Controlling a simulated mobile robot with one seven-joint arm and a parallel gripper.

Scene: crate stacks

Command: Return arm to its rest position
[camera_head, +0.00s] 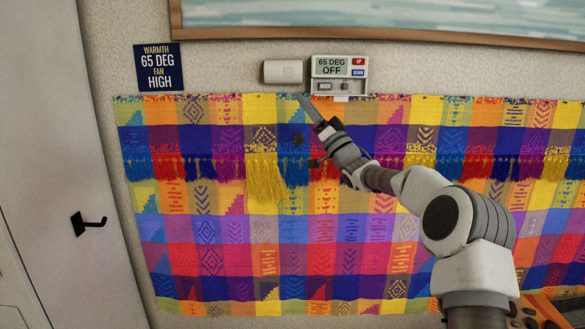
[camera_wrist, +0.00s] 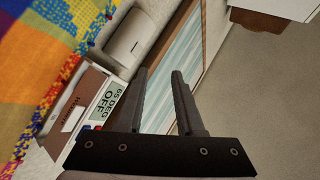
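My gripper (camera_head: 303,101) is in front of the wall, just below and left of the thermostat (camera_head: 338,68) in the head view. In the wrist view, the two dark fingers of my gripper (camera_wrist: 158,73) stand apart with nothing between them, so it is open and empty. The thermostat (camera_wrist: 106,100) shows beside the fingers in the wrist view. Its display reads "65 DEG OFF". My arm reaches up from the lower right of the head view. I cannot tell whether the fingers touch anything.
A small white box (camera_head: 283,71) is on the wall left of the thermostat. A dark sign (camera_head: 159,67) reads "WARMTH 65 DEG FAN HIGH". A colourful fringed textile (camera_head: 220,225) hangs behind my arm. A framed picture (camera_head: 400,37) is above.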

